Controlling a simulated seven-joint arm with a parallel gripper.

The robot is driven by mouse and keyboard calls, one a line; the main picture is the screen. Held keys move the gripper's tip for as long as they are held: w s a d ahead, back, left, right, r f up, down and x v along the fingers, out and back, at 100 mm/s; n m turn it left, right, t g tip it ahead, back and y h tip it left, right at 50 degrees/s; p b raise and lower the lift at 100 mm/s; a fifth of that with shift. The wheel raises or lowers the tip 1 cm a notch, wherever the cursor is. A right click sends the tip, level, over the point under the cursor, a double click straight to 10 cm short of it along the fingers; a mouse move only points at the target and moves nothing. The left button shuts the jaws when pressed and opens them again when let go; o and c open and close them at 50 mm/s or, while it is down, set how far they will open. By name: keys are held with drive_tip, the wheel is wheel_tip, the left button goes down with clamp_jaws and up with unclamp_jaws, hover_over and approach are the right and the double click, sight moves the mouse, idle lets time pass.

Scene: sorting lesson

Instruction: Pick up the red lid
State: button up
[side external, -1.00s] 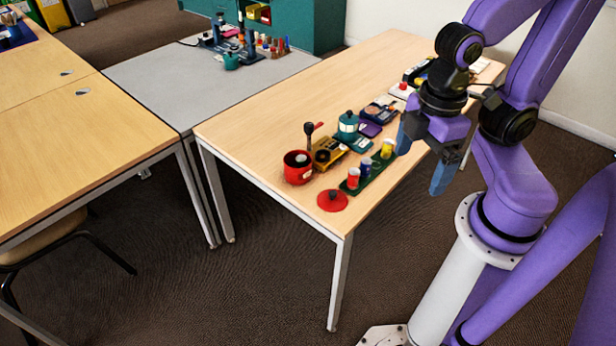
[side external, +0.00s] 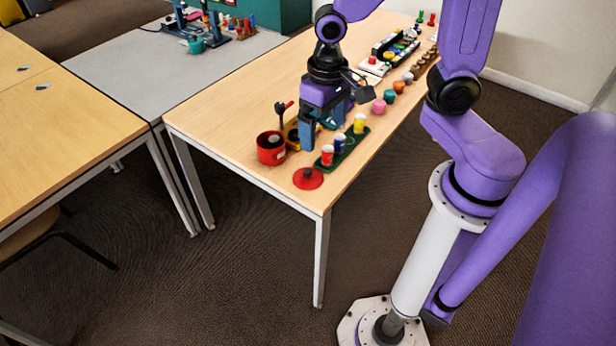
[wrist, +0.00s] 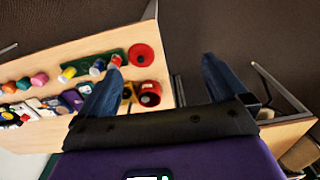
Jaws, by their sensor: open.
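The red lid (side external: 308,178) is a flat red disc with a dark knob, lying on the wooden table near its front corner. It also shows in the wrist view (wrist: 141,55), above and between the fingers. The red pot (side external: 271,147) stands just behind and left of it; in the wrist view the pot (wrist: 149,93) sits between my fingers as seen from above. My gripper (side external: 324,130) is open and empty, above the table behind the lid. In the wrist view its two blue fingers (wrist: 160,77) are wide apart. The gripper partly hides things behind the pot.
A green tray (side external: 342,156) with red, blue and yellow cups is right beside the lid. Several coloured jars and a console (side external: 392,50) line the table further back. The table's front edge is close to the lid. The left part of the tabletop is clear.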

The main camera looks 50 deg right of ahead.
drive_tip(key=w+d+f+m, duration=0.3)
drive_tip(key=w+f+m, duration=0.1)
drive_tip(key=w+m, duration=0.4)
drive_tip(key=m, duration=0.9)
hover_over(308, 171)
wheel_tip(308, 171, down, 5)
drive_tip(key=shift+m, duration=0.3)
drive_tip(key=f, duration=1.2)
drive_tip(key=shift+w+d, duration=0.25)
drive_tip(key=shift+s+a+f, duration=0.15)
drive_tip(key=shift+f, duration=0.75)
drive_tip(key=shift+s+a+f, duration=0.1)
drive_tip(key=shift+s+f, duration=0.05)
drive_tip(key=shift+f, duration=1.6)
drive_tip(key=c, duration=1.2)
